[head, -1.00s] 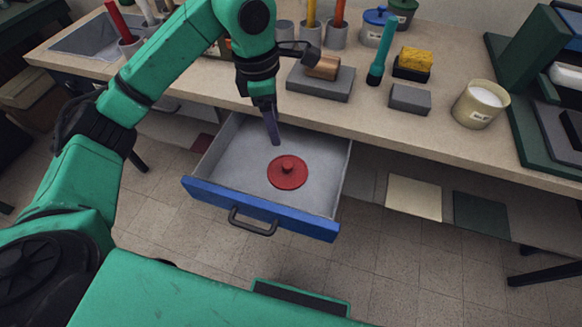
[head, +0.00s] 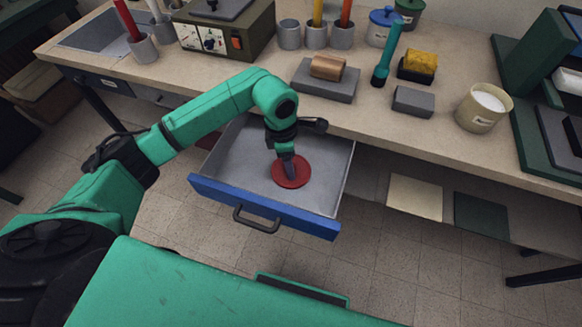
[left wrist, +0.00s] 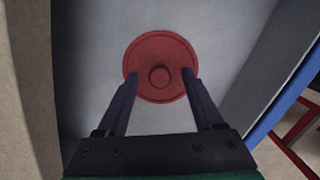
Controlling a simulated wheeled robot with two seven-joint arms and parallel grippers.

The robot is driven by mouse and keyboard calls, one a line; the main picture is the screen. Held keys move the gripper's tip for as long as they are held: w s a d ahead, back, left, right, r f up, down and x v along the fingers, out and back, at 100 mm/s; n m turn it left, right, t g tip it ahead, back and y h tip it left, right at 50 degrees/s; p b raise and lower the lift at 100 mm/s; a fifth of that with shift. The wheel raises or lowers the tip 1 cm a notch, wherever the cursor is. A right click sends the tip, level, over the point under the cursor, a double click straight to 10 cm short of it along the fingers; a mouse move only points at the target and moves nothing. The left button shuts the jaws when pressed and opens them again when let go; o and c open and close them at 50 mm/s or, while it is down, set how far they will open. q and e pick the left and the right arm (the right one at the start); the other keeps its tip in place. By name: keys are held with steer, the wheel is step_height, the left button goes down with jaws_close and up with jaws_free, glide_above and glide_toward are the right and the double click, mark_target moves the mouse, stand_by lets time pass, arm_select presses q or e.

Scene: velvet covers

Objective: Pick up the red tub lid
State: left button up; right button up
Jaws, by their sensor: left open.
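The red tub lid (head: 303,176) lies flat on the floor of the open blue-fronted drawer (head: 262,207). It is round with a small knob in its middle. In the left wrist view the lid (left wrist: 160,50) is near the top centre, and its knob lies between the finger lines. My left gripper (head: 289,175) is down in the drawer over the lid and hides its knob in the head view. In the left wrist view its two fingers (left wrist: 159,76) are apart, one on each side of the knob, over the lid's face. Whether they touch it I cannot tell. My right gripper is not in view.
The drawer's walls stand around the lid, with bare grey floor beside it. The workbench (head: 440,142) above carries a grey block with a wooden roller (head: 328,67), a cream tub (head: 483,108), a yellow sponge (head: 418,62) and a control box (head: 226,32).

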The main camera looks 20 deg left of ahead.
arm_select(q)
jaws_close()
